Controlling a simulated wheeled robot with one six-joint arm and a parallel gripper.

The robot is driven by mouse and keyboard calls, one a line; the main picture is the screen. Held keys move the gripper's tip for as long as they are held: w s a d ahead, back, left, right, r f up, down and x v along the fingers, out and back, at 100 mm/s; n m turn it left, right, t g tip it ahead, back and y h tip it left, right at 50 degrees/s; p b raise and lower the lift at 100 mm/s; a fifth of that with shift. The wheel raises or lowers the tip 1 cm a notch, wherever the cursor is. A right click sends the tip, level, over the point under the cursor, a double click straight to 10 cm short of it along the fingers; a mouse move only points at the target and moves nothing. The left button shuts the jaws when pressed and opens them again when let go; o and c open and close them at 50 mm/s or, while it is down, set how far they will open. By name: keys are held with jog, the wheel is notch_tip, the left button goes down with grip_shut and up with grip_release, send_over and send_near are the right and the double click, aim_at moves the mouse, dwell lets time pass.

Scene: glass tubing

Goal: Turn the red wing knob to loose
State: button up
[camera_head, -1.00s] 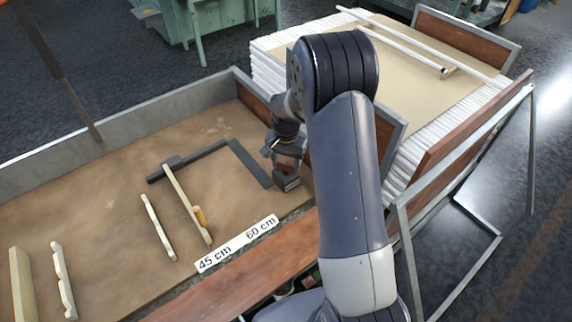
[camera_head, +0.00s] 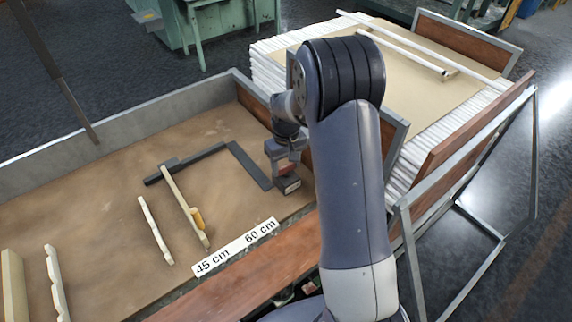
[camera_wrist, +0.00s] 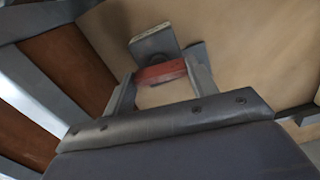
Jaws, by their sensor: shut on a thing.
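The red wing knob (camera_wrist: 160,73) shows in the wrist view between the two fingers of my gripper (camera_wrist: 160,84), which is shut on it. A grey block (camera_wrist: 154,42) sits just beyond the knob. In the head view my gripper (camera_head: 287,168) is at the right end of the tan table, and a bit of red shows between its fingers. A dark block (camera_head: 287,185) is right under it. The fingers hide most of the knob there, and I cannot tell how far it is turned.
A dark angled frame (camera_head: 248,165) lies just left of my gripper. A strip marked 45 cm and 60 cm (camera_head: 236,246) runs along the front. A wooden strip with a yellow piece (camera_head: 185,206) lies further left. A wooden side board (camera_head: 257,105) stands behind my gripper.

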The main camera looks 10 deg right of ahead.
aim_at(286, 166)
jog(key=shift+n, duration=0.6)
jog(key=o, duration=1)
notch_tip(286, 166, up, 11)
jog(key=shift+f, duration=0.1)
jog(key=shift+f, duration=0.1)
notch_tip(286, 166, down, 11)
jog(key=shift+r, duration=0.2)
dwell(0.5)
